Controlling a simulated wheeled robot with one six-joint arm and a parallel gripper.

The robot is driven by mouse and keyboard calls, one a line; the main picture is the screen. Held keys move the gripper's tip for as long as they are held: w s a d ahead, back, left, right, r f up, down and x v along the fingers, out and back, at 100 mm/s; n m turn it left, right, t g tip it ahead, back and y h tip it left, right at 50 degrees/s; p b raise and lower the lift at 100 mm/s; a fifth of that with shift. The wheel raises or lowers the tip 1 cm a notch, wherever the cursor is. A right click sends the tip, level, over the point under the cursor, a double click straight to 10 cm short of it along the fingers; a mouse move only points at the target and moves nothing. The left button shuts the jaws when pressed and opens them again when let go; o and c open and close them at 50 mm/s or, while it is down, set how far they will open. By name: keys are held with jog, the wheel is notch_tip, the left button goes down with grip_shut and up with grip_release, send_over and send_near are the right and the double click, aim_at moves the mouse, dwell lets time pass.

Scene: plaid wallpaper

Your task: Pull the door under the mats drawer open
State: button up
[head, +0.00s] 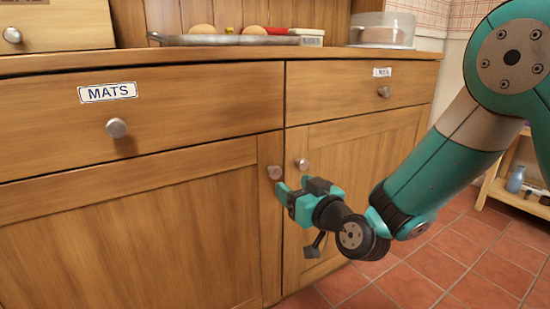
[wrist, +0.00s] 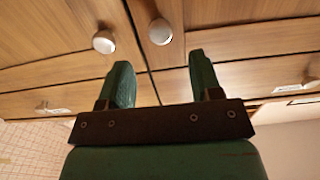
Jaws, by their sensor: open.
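The door under the MATS drawer (head: 140,235) is a wooden panel at left in the head view, flush with the cabinet front. Its round pale knob (head: 275,172) sits at its upper right corner. The MATS drawer (head: 200,100) above is shut. My gripper (head: 293,185) is open and empty in front of the two door knobs. In the wrist view, which looks upside down, the door's knob (wrist: 160,31) lies beyond the fingertips, in line with the gap between my gripper's fingers (wrist: 160,60). I cannot tell the exact distance; nothing is held.
The neighbouring door (head: 350,160) has its own knob (head: 302,164) close beside, also left in the wrist view (wrist: 104,41). The MATS drawer's knob (head: 116,127) sticks out above. A tray (head: 225,40) stands on the countertop.

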aim_at(276, 175)
jog(key=x, duration=0.6)
jog(key=shift+w+a+f, duration=0.1)
jog(key=shift+w+a, duration=0.15)
jog(key=shift+x, duration=0.85)
jog(key=shift+c, duration=0.4)
grip_shut()
jog(key=shift+s, duration=0.15)
